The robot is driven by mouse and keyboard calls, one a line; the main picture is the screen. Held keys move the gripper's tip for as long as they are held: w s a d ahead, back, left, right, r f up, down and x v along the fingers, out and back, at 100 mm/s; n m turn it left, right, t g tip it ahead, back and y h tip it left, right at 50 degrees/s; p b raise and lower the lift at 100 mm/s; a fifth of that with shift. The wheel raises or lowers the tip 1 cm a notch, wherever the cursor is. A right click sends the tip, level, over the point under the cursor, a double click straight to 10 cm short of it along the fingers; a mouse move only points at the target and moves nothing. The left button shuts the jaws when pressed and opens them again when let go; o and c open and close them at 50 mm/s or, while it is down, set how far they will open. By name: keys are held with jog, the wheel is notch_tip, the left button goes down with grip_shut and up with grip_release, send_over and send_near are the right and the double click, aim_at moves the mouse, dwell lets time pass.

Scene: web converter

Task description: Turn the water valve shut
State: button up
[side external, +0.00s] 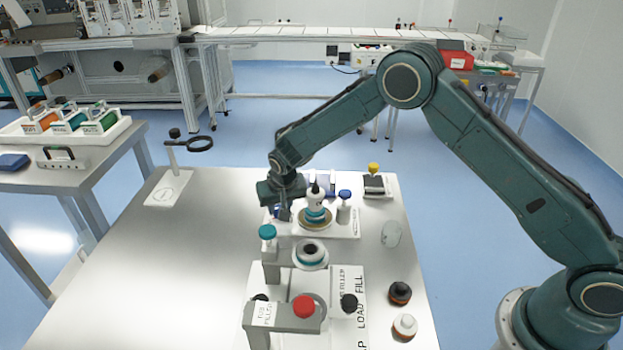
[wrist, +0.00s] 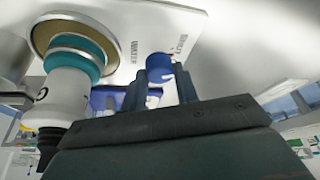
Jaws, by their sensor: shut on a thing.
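In the wrist view a blue knob (wrist: 158,68) sits between the two fingers of my gripper (wrist: 162,85). It is by a white plate marked WATER, so I take it for the water valve. My gripper is shut on it. In the side view my gripper (side external: 284,208) is at the left end of the white station plate (side external: 345,228), pointing down. The fingers and the knob are mostly hidden there by the wrist. How far the valve is turned cannot be told.
A white bottle with a teal band (side external: 316,205) stands right of my gripper, close by. A blue-capped post (side external: 344,197) is beyond it. A teal-capped post (side external: 268,235) and a red button (side external: 303,306) are nearer the camera.

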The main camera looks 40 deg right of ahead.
jog(key=o, duration=1)
jog(key=shift+r, duration=0.2)
jog(key=v, duration=1.3)
jog(key=shift+s+r, duration=0.2)
jog(key=shift+r, duration=0.05)
